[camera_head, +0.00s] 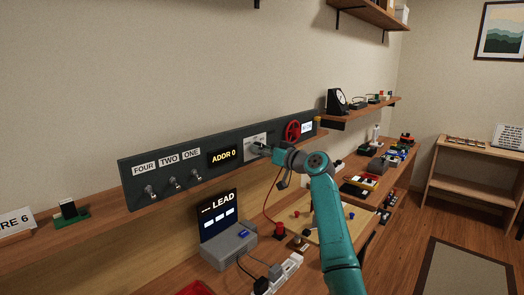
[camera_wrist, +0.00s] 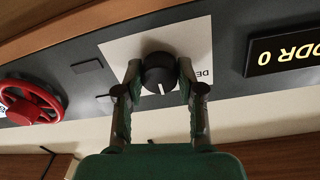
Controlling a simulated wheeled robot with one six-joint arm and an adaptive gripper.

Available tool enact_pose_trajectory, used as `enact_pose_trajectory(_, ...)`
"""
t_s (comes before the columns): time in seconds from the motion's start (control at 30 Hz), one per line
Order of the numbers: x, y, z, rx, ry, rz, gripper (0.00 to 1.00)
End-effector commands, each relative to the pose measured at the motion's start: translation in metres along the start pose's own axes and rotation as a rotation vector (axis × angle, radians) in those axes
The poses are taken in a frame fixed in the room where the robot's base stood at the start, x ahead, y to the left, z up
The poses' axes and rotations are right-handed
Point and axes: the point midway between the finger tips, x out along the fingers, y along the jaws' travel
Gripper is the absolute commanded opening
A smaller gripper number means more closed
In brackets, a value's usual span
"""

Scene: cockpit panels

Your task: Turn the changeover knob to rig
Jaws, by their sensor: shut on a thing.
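The changeover knob (camera_wrist: 159,73) is a round black knob with a white pointer mark, on a pale label plate (camera_wrist: 195,45) of the dark panel. In the wrist view the mark points toward the bottom of the picture. My gripper (camera_wrist: 158,80) has one finger on each side of the knob and is shut on it. Part of the plate's lettering shows at its right edge, but most is hidden or unreadable. In the head view my gripper (camera_head: 268,150) reaches the panel at the pale plate (camera_head: 255,141), and the knob is mostly hidden there.
On the panel (camera_head: 140,170), a red handwheel (camera_head: 292,131) stands close right of my gripper. The ADDR 0 display (camera_head: 222,157) and several toggle switches (camera_head: 172,182) are to the left. Below, a bench holds a grey device with a LEAD screen (camera_head: 220,215).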

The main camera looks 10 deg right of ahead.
Motion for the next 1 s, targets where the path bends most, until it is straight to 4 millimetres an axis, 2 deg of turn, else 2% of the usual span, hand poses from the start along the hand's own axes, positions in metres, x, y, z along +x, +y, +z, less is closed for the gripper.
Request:
enact_pose_trajectory(0.27, 0.0, -0.0004, -0.0003, 0.154, -0.007, 0.001, 0.03)
enact_pose_trajectory(1.0, 0.0, -0.0009, -0.0014, 0.813, -0.035, 0.007, 0.03)
